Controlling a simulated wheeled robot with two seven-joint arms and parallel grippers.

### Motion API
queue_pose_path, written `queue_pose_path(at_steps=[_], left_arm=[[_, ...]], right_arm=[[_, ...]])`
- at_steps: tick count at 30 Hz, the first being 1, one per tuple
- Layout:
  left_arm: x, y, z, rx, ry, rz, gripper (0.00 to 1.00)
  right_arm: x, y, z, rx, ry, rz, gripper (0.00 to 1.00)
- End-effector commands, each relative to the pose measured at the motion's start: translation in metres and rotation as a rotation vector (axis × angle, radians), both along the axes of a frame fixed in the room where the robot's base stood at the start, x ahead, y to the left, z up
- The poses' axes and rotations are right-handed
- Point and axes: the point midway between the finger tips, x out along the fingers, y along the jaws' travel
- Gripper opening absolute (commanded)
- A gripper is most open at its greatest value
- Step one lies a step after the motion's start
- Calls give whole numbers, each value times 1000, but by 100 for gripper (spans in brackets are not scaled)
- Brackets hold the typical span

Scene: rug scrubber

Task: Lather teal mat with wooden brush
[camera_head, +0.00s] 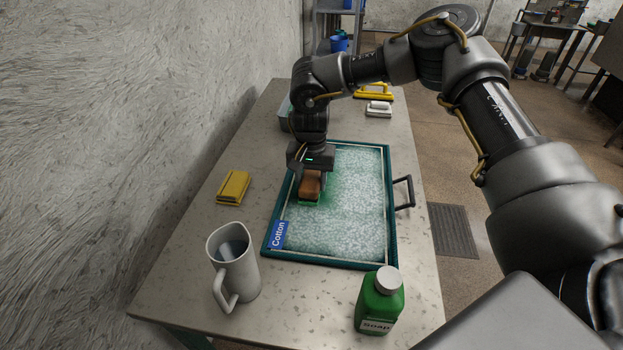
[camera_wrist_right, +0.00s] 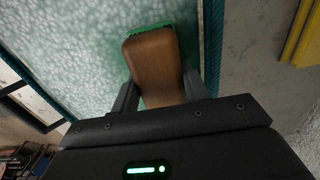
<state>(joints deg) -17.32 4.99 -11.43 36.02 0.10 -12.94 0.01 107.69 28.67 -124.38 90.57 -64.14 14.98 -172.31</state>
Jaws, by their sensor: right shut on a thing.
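The teal mat (camera_head: 350,215) lies in a teal-rimmed tray (camera_head: 330,262) on the table, with a blue "Cotton" label at its near left corner. The wooden brush (camera_head: 310,184) stands at the left side of the mat, its green bristle end down at the mat. My right gripper (camera_head: 312,172) is shut on the brush from above. In the right wrist view the brown brush handle (camera_wrist_right: 153,65) sits between the two fingers, with green bristles at its far end over the mat. Green tint shows on the mat around the brush. My left gripper is not in view.
A white pitcher (camera_head: 235,262) and a green soap bottle (camera_head: 380,300) stand at the near end of the table. A white brush (camera_head: 378,109) and a yellow brush (camera_head: 374,92) lie at the far end. A wall runs along the left.

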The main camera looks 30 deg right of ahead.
Motion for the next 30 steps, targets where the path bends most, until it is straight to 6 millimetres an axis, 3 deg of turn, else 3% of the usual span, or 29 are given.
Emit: queue_pose_path(at_steps=[8,14,16,22,30], left_arm=[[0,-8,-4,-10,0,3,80],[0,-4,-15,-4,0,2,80],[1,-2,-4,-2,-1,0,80],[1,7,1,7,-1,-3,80],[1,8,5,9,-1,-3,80]], right_arm=[[1,-1,-5,-2,-1,0,7],[18,-14,-5,-7,-5,0,7],[23,-17,0,-4,-1,-1,7],[32,-25,-2,-1,0,0,7],[27,-21,-2,0,1,2,7]])
